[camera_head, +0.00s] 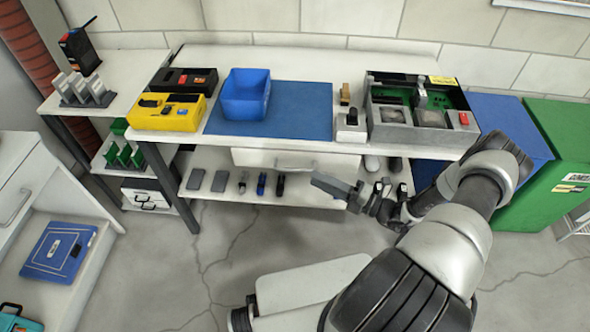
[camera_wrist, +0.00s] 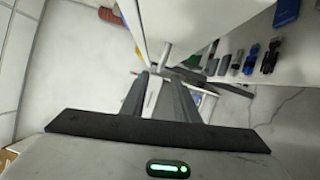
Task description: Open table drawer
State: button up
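The white table drawer (camera_head: 260,157) is under the tabletop and looks shut in the head view. Its pale bar handle (camera_head: 297,168) is on the front. My gripper (camera_head: 330,186) is below and to the right of the handle, pointing left along the drawer front. In the wrist view, my gripper's two dark fingers (camera_wrist: 160,82) stand apart with a gap between them, so it is open and empty. What looks like the handle (camera_wrist: 166,54) lies just beyond the fingertips. I cannot tell whether it touches them.
A lower shelf (camera_head: 225,192) holds several small dark tools beneath the drawer. The tabletop carries a blue bin (camera_head: 246,93), a yellow case (camera_head: 166,112) and an open electronics box (camera_head: 420,108). A green container (camera_head: 560,150) stands right. Open floor lies in front.

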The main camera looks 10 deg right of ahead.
aim_at(295, 169)
jog(key=x, duration=0.9)
jog(key=shift+d, duration=0.1)
grip_shut()
